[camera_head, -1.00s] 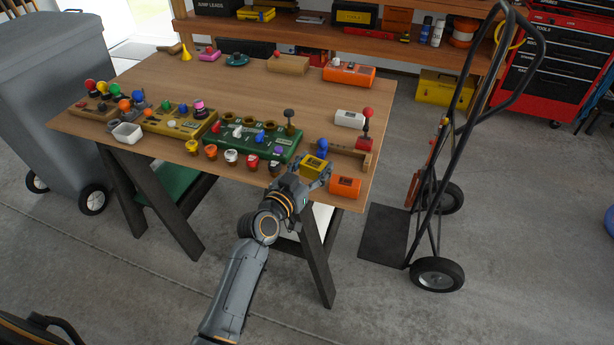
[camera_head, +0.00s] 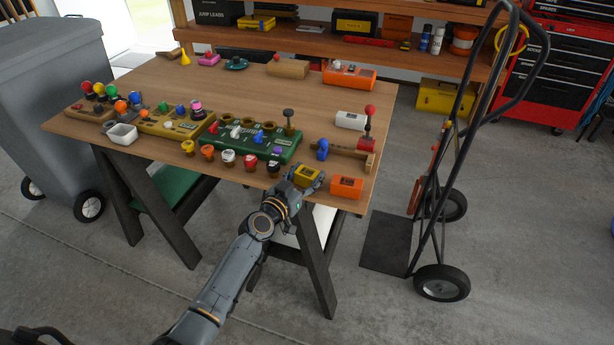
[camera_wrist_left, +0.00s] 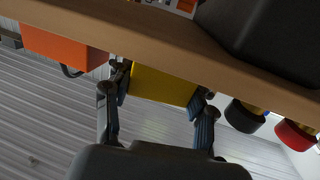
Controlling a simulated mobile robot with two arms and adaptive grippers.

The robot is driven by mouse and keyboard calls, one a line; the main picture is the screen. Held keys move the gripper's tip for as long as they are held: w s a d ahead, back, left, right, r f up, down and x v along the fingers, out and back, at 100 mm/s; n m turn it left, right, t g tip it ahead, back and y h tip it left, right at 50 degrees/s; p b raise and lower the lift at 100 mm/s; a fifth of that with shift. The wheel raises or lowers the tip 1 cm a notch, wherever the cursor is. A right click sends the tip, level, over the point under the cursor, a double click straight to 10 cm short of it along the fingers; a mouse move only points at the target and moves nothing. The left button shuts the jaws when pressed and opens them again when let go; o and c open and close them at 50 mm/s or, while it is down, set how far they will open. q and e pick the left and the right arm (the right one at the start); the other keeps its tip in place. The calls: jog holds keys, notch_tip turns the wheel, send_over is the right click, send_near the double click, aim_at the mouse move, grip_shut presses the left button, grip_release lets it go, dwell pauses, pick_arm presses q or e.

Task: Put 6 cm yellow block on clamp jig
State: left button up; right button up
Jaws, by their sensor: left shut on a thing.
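The yellow block (camera_head: 307,176) is at the front edge of the table, between the fingers of my left gripper (camera_head: 305,184). In the left wrist view the fingers (camera_wrist_left: 160,100) stand on either side of the yellow block (camera_wrist_left: 163,83), shut on it. I cannot tell whether it touches the tabletop. The clamp jig (camera_head: 347,153) appears to be the wooden bar just behind and right of the block, with a blue part at its left and a red-knobbed post at its right. The block is apart from it. My right gripper is not in view.
An orange block (camera_head: 346,187) lies close right of the gripper, also seen in the left wrist view (camera_wrist_left: 62,48). A green panel (camera_head: 255,143) and several coloured knobs stand to the left. A hand truck (camera_head: 440,200) is right of the table (camera_head: 190,80). The table's middle is clear.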

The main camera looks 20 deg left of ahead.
pick_arm(q)
jog(key=shift+f, duration=0.2)
jog(key=o, duration=1.1)
jog(key=shift+o, duration=0.2)
jog(key=shift+r, duration=0.1)
